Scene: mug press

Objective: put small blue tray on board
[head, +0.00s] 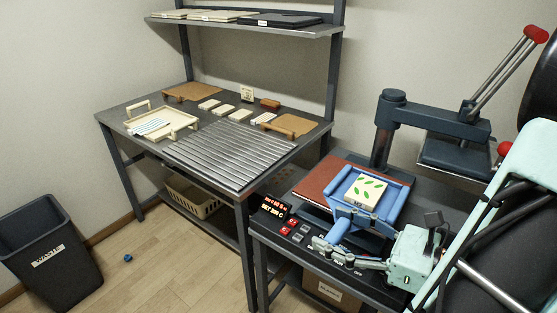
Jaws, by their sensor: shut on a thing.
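The small blue tray (399,203) is at the heat press on the right, over or on its reddish-brown plate (313,186); I cannot tell if it touches. A cream tile with green leaves (365,191) lies in it. My gripper (335,238), with a mint-green body, is in front of the tray, shut on its near blue handle; the fingertips are partly hidden. Neither holds a tray.
A cream tray (183,118) with a striped piece stands on the table's left. Several pale tiles (240,115) lie between the boards. A ribbed metal rack (225,155) covers the front. The raised press head (455,150) is behind the blue tray. A bin (45,250) stands on the floor.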

